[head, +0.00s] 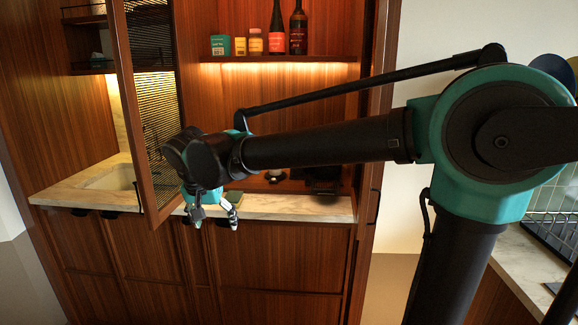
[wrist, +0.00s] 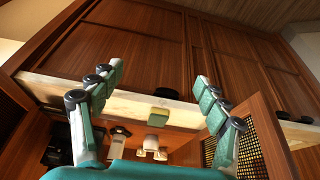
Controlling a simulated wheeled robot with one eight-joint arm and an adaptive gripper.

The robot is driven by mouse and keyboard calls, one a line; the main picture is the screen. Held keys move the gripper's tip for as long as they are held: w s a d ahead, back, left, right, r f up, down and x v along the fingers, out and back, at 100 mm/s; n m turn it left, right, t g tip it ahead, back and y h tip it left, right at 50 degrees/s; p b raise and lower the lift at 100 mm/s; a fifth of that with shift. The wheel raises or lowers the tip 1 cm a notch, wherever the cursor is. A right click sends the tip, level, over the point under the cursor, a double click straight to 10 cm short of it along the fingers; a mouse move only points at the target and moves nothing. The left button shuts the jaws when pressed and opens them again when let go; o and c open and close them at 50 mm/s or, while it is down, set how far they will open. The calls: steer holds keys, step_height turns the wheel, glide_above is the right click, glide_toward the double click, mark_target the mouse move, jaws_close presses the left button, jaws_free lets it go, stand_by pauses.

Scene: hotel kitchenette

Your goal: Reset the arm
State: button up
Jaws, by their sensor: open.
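My gripper (head: 216,211) hangs at the end of my extended arm, in front of the marble counter in the head view. Its fingers are apart and nothing is between them. It also shows in the wrist view (wrist: 160,88), with the two fingers spread wide at left and right. My arm reaches from the right side of the head view across to the middle. A small green item (head: 233,197) lies on the counter just behind the gripper; it also appears between the fingers in the wrist view (wrist: 160,120), farther off.
An open cabinet door (head: 146,110) with a mesh panel stands just left of my gripper. The marble counter (head: 300,206) holds a dark appliance (head: 322,180). A sink (head: 112,179) is at left. Bottles (head: 298,30) and jars stand on a shelf (head: 280,58) above.

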steer(key=w+d+f, duration=0.2)
steer(key=d+f, duration=0.3)
steer(key=d, duration=0.5)
steer(key=w+d+f, duration=0.1)
steer(key=d+f, duration=0.4)
steer(key=d, duration=0.5)
steer(key=s+d+f, duration=0.5)
steer(key=d+f, duration=0.1)
steer(key=d, duration=0.3)
steer(key=s+d+f, duration=0.5)
steer(key=d+f, duration=0.1)
steer(key=d, duration=0.3)
steer(key=shift+s+d+n, duration=0.35)
steer(key=shift+n, duration=0.05)
